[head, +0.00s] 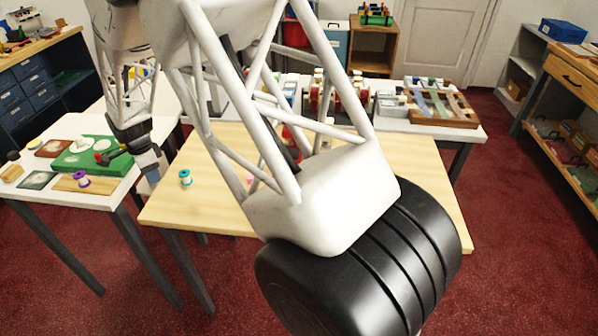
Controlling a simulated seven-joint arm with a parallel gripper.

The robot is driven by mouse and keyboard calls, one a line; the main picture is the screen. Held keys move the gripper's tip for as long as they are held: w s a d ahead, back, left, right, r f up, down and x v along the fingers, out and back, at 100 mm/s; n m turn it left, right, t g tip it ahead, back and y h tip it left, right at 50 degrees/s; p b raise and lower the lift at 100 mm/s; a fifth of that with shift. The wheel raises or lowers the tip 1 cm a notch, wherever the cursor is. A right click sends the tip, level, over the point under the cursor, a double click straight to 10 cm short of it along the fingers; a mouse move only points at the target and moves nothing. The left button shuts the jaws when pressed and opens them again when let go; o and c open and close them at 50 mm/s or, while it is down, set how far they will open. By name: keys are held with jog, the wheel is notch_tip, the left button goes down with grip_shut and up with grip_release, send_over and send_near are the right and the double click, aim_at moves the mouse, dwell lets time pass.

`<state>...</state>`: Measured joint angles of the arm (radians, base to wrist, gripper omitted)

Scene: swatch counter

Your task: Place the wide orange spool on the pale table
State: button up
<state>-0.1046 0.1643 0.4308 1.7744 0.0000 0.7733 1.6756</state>
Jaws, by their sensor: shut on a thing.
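My gripper (149,168) points down at the left, in front of the gap between the white left table (28,185) and the pale wood table (205,205). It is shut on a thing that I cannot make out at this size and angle. I see no wide orange spool; my gripper or my arm may hide it. A teal spool (185,177) stands upright near the left edge of the pale wood table. A purple spool (82,180) stands on a wooden board (103,184) on the white left table.
My arm covers much of the pale wood table; a small pink thing (250,179) shows behind it. The wood table's front left is bare. A rack with coloured strips (440,102) stands on the back table.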

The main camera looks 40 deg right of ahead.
jog(key=w+d, duration=0.1)
jog(key=d, duration=0.3)
jog(key=w+d+f, duration=0.1)
jog(key=d, duration=0.4)
jog(key=w+d+f, duration=0.1)
jog(key=d, duration=0.3)
jog(key=shift+w+d, duration=0.1)
jog(key=shift+d, duration=0.3)
jog(key=d, duration=0.4)
jog(key=d+f, duration=0.1)
jog(key=d, duration=0.3)
jog(key=d+f, duration=0.1)
jog(key=d, duration=0.3)
jog(key=shift+w+d, duration=0.15)
jog(key=shift+w, duration=0.15)
jog(key=w+d, duration=0.1)
jog(key=w, duration=0.4)
jog(key=w+d+f, duration=0.1)
jog(key=w, duration=0.4)
jog(key=w+d, duration=0.1)
jog(key=w, duration=0.4)
jog(key=shift+w+d+f, duration=0.2)
jog(key=shift+w+f, duration=0.05)
jog(key=shift+w, duration=0.05)
jog(key=shift+f, duration=1.75)
jog(key=shift+f, duration=0.15)
jog(key=o, duration=0.9)
